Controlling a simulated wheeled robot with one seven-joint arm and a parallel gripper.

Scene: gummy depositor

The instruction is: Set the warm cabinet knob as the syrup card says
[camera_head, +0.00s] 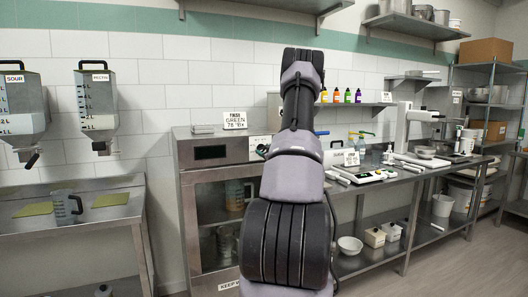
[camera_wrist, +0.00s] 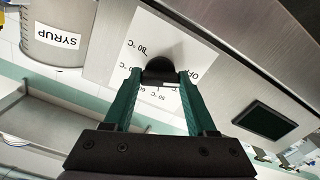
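My gripper (camera_wrist: 160,80) has its two green fingers on either side of the black knob (camera_wrist: 160,70), with no clear gap at its sides. The knob sits on a white dial plate (camera_wrist: 180,40) marked OFF, 60 °C and 80 °C, among marks partly covered. The knob's pointer cannot be made out. In the head view, the steel warm cabinet (camera_head: 192,190) has a glass door. My arm hides the knob and gripper there. A card (camera_head: 235,120) on the cabinet reads roughly "FINISH GREEN 78 °Bx". A small card (camera_head: 352,158) on the bench is too small to read.
A container labelled SYRUP (camera_wrist: 57,35) shows beside the cabinet in the wrist view. The steel bench (camera_head: 400,176) right of the cabinet carries scales and bowls. Two wall dispensers (camera_head: 98,95) hang at left. Floor is clear at lower right.

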